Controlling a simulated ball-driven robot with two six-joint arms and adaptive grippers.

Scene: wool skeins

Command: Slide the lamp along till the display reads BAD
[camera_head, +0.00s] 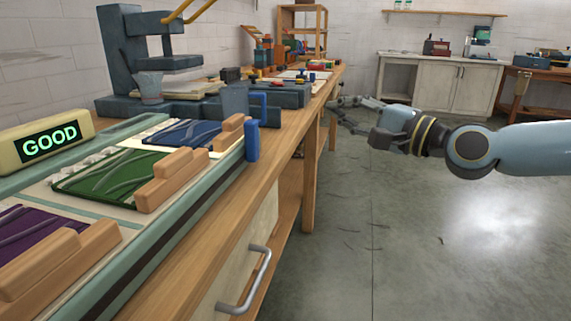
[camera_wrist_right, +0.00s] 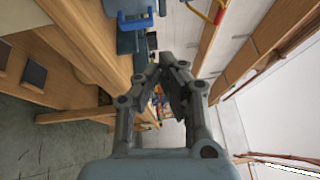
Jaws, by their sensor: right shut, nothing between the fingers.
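The display (camera_head: 49,144) reads GOOD in green letters, at the far left in the head view. Purple (camera_head: 30,232), green (camera_head: 110,172) and blue (camera_head: 185,133) skeins lie in a row on a pale tray beside it, with wooden blocks along their front. A slate-blue piece with a bright blue handle (camera_head: 253,140) stands at the row's far end; I cannot tell for sure that it is the lamp. The handle also shows in the wrist view (camera_wrist_right: 134,22). My right gripper (camera_head: 338,108) is shut and empty, right of the bench and apart from it; its fingers (camera_wrist_right: 172,68) meet.
A wooden bench (camera_head: 205,215) runs along the left, with a drawer handle (camera_head: 248,284) on its front. A grey-blue press (camera_head: 130,60) stands behind the skeins. Tools crowd the bench's far end. The floor (camera_head: 400,250) to the right is clear.

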